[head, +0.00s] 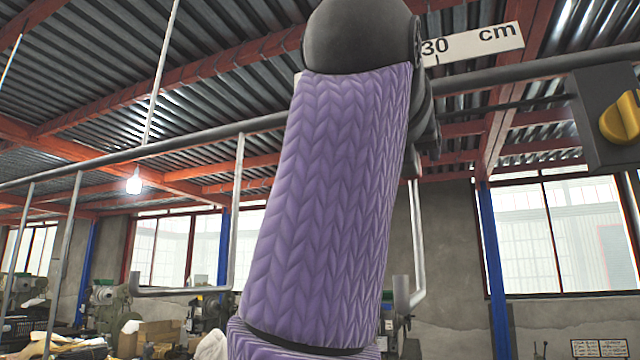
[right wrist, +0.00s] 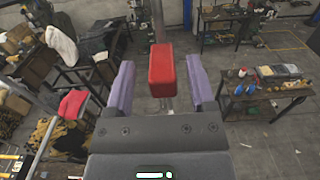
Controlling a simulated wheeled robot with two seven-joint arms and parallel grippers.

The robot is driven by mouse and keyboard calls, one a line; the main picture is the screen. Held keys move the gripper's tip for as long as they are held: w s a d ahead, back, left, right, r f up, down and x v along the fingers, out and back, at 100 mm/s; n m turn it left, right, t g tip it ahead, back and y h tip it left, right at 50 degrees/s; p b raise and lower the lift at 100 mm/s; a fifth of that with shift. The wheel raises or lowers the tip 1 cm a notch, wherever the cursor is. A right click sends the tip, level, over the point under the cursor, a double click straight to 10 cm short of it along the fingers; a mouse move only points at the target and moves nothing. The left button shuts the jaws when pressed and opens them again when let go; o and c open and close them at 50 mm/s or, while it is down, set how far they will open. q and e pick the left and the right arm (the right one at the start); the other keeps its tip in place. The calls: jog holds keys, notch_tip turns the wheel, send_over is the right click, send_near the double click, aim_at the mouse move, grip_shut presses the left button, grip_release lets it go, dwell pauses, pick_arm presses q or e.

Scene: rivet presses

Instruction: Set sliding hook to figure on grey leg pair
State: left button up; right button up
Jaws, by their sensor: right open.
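My right gripper (right wrist: 160,88) shows in the right wrist view with its two purple fingers apart. A red block (right wrist: 161,70) stands between the fingers, with a gap on each side. A grey post shows behind the block. In the head view, a pale plate (head: 485,42) reads "30 cm" beside a long grey rail (head: 500,76). A grey bent leg (head: 235,235) hangs from the rail, and another (head: 416,245) shows partly behind my purple arm. That arm hides the middle of the rail. I cannot make out a sliding hook for certain. My left gripper is out of view.
A dark box with a yellow knob (head: 622,120) is at the right of the head view. A second red piece (right wrist: 73,103) sits on a bar at left in the wrist view. A workbench with parts (right wrist: 262,95) stands below right, with open floor around it.

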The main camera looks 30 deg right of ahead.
jog(key=b+v, duration=0.2)
jog(key=v, duration=0.7)
